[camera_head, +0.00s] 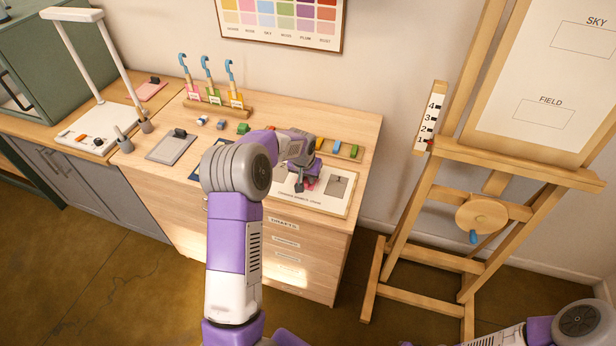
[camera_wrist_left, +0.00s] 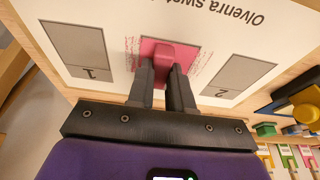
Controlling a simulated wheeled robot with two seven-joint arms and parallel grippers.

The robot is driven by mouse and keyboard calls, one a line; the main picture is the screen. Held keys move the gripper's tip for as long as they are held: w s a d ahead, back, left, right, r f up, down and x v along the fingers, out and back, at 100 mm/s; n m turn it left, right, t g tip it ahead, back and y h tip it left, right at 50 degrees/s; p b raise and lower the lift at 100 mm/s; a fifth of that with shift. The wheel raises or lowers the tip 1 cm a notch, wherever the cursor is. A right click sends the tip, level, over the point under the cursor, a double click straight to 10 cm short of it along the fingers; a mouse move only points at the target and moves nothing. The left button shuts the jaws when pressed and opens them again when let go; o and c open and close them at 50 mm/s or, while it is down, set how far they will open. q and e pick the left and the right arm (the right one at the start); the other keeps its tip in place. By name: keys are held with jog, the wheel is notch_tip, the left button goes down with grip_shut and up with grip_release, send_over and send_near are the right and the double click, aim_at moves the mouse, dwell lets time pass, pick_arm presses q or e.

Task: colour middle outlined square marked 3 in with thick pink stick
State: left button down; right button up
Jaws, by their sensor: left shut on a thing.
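My left gripper (camera_head: 302,184) is over the white swatch card (camera_head: 290,198) on the table. In the left wrist view the gripper (camera_wrist_left: 167,76) is shut on the thick pink stick (camera_wrist_left: 163,52), which is at the middle of the card (camera_wrist_left: 110,14). A flat pink patch (camera_wrist_left: 146,46) shows around the stick, with thin reddish marks on both sides. The middle square's outline and mark are mostly hidden by stick and fingers. Grey squares marked 1 (camera_wrist_left: 75,45) and 2 (camera_wrist_left: 240,72) lie either side. I cannot tell whether the stick's tip touches the card.
Several coloured blocks lie in a wooden tray (camera_head: 340,149) behind the card. A rack (camera_head: 216,106) with blue hooks stands at the back left, and a grey plate (camera_head: 171,147) lies to its front. A wooden easel (camera_head: 401,240) stands right of the table.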

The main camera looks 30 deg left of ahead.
pick_arm(q)
jog(key=shift+r+p, duration=2.2)
jog(key=shift+r, duration=1.35)
